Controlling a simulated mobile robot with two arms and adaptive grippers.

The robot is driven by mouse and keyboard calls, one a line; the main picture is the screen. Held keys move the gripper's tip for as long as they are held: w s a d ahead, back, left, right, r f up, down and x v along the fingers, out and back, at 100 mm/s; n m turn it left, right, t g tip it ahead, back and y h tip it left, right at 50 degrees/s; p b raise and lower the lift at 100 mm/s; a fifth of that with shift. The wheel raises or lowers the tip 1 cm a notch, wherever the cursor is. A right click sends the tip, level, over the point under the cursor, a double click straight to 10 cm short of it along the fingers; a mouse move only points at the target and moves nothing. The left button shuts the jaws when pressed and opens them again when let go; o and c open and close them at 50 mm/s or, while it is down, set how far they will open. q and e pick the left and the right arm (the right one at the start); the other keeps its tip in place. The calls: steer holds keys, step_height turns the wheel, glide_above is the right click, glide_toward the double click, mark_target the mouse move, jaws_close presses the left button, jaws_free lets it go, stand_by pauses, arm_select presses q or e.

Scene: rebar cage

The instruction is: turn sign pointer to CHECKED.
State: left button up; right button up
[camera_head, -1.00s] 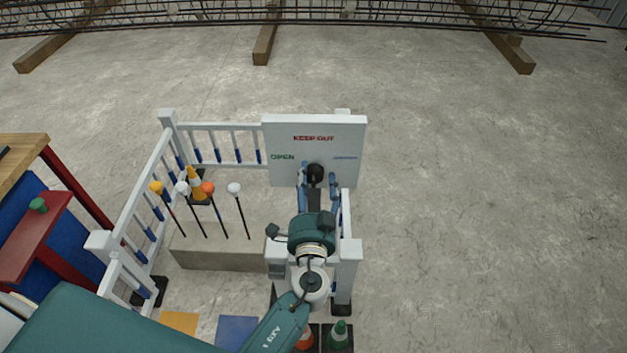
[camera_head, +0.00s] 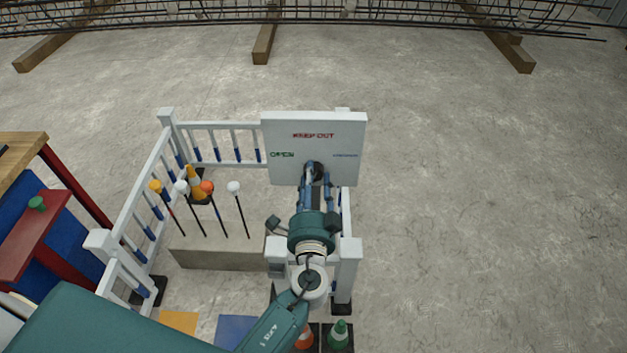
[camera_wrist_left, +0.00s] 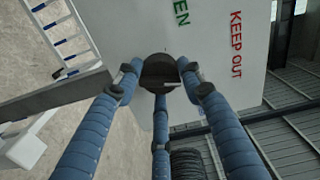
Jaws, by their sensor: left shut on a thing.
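The white sign board (camera_head: 345,128) stands on the fence and reads KEEP OUT at the top and OPEN at the left. Small blue lettering at its right is too small to read surely. The dark round pointer knob (camera_head: 316,169) sits at the board's middle; it also shows in the left wrist view (camera_wrist_left: 159,72). My left gripper (camera_head: 315,176) is at the board with its blue fingers closed around the knob. In the left wrist view its fingertips (camera_wrist_left: 160,78) touch the knob's sides. The pointer's direction is mostly hidden. My right gripper is not in view.
A white railing (camera_head: 135,210) encloses a concrete block (camera_head: 215,255) at the left. Several ball-topped rods (camera_head: 235,190) and an orange cone (camera_head: 195,185) stand there. Cones (camera_head: 339,335) stand below my arm. The floor to the right is clear.

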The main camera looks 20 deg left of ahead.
arm_select(q)
steer(key=shift+m+p, duration=0.35)
steer(key=shift+m, duration=3.95)
steer(key=o, duration=1.1)
steer(key=shift+o, duration=0.2)
steer(key=v, duration=1.2)
